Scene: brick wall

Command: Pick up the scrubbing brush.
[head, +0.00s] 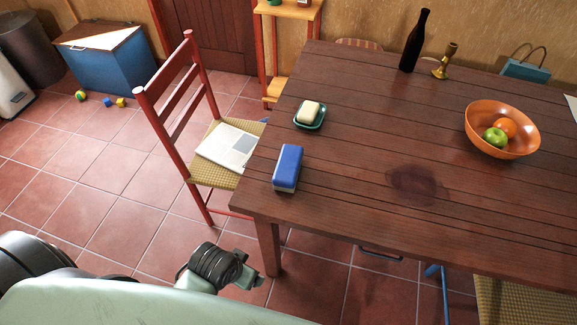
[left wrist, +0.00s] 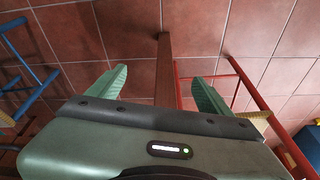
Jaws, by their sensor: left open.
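The scrubbing brush (head: 288,167) looks like a blue block with a paler underside. It lies on the wooden table (head: 345,150) near its left edge in the head view. My left gripper (head: 254,278) is low at the bottom of the head view, in front of the table's near left corner and well apart from the brush. In the left wrist view my left gripper (left wrist: 158,72) has its two green fingers spread with nothing between them. The brush does not show in that view. My right gripper is in neither view.
A soap bar (head: 310,109) in a green dish (head: 309,124) sits behind the brush. A red chair (head: 186,110) with papers stands left of the table. A fruit bowl (head: 476,124), dark bottle (head: 415,42) and brass candlestick (head: 445,62) are farther right.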

